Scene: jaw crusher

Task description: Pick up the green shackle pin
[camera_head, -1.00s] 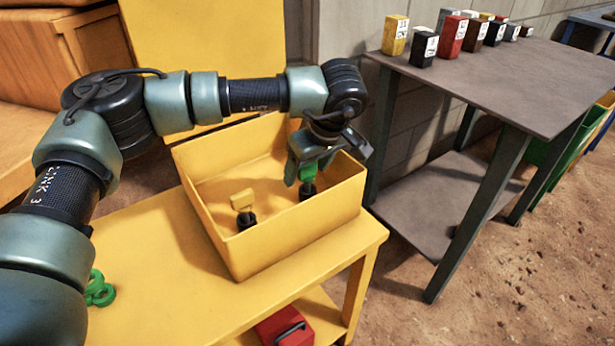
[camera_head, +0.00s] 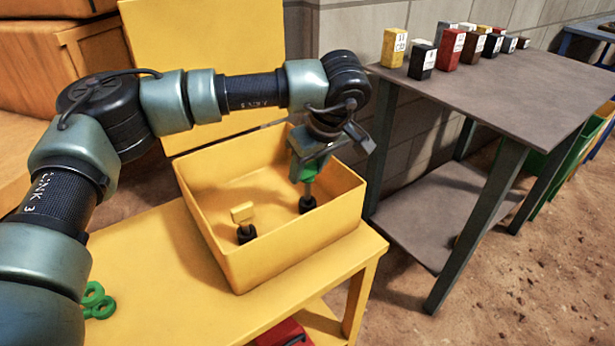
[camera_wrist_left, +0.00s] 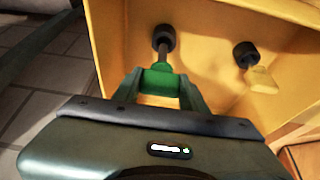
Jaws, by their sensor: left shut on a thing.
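The green shackle pin has a green head (camera_head: 309,168) and a thin grey shank (camera_head: 308,188). My left gripper (camera_head: 308,167) is shut on the green head, inside the yellow bin. The pin is upright over a black round holder (camera_head: 307,204), and its shank shows between head and holder. I cannot tell whether its tip is still inside the holder. In the left wrist view, the green head (camera_wrist_left: 160,81) is between the two fingers and the shank runs to the black holder (camera_wrist_left: 163,39). My right gripper is not in view.
The yellow bin (camera_head: 285,258) stands on a yellow bench (camera_head: 150,262). A yellow-headed pin (camera_head: 242,213) stands in another black holder beside the green one. A green shackle (camera_head: 98,300) lies at the bench's left. A grey table (camera_head: 500,85) with several small boxes stands right.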

